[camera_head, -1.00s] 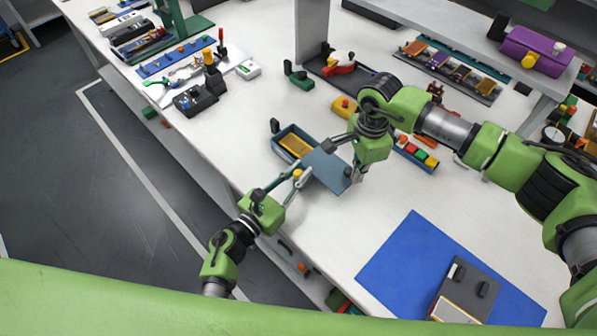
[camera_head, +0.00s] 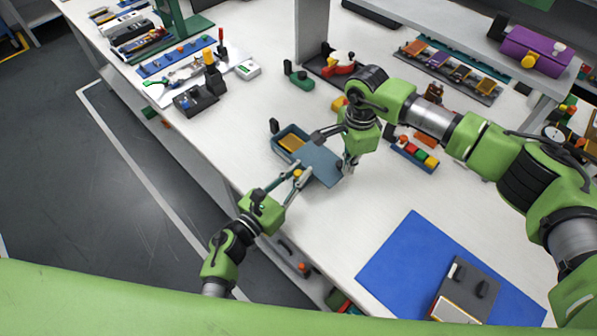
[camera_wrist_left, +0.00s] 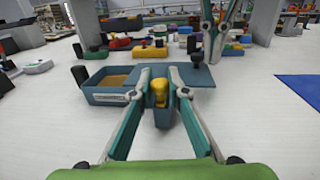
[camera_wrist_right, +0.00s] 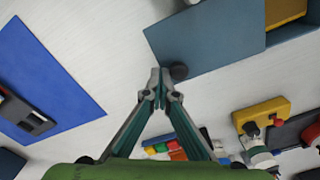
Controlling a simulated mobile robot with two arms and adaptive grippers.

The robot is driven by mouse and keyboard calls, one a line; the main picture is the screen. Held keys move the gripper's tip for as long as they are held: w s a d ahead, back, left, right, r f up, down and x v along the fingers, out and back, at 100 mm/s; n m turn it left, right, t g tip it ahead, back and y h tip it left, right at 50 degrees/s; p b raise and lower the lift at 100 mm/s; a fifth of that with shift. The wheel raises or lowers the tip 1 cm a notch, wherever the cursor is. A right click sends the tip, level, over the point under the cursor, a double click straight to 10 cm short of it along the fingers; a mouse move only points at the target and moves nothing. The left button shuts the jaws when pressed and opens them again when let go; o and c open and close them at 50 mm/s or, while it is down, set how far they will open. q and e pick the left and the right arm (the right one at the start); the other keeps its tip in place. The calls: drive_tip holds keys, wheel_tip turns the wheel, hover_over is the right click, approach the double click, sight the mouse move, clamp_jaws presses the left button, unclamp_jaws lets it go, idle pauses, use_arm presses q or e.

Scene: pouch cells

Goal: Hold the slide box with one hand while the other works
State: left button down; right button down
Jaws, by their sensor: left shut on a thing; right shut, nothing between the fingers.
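The slide box (camera_head: 276,143) is a blue-grey open box on the white table, with a yellow-orange inside showing at its left part. Its flat lid (camera_head: 320,163) is slid out to the right and covers the rest; it also shows in the right wrist view (camera_wrist_right: 205,45). My left gripper (camera_head: 298,177) is shut on the yellow-topped grip (camera_wrist_left: 159,92) at the box's front side. My right gripper (camera_head: 347,170) is shut and empty at the lid's right end. In the right wrist view its tips are right beside the lid's dark knob (camera_wrist_right: 179,72); contact is unclear.
A rack of coloured blocks (camera_head: 415,153) stands right of my right gripper. A yellow block (camera_wrist_right: 262,113) and a dark tray (camera_head: 330,70) lie behind the box. A blue mat (camera_head: 410,255) with a grey device is at front right. White table between is clear.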

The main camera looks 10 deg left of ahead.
sight(322, 155)
drive_tip(key=shift+w+a, duration=0.9)
drive_tip(key=shift+a, duration=0.15)
drive_tip(key=shift+w+a, duration=0.85)
drive_tip(key=shift+a, duration=0.2)
drive_tip(key=shift+w+a, duration=0.85)
drive_tip(key=shift+a, duration=0.05)
drive_tip(key=shift+w+a, duration=0.2)
drive_tip(key=shift+a, duration=0.1)
drive_tip(key=shift+w+a, duration=0.1)
drive_tip(key=shift+s+d+r, duration=0.2)
drive_tip(key=shift+r, duration=0.8)
drive_tip(key=shift+s+d+r, duration=0.15)
drive_tip(key=shift+d+r, duration=0.05)
drive_tip(key=shift+r, duration=0.8)
drive_tip(key=shift+s+d+r, duration=0.2)
drive_tip(key=shift+r, duration=0.8)
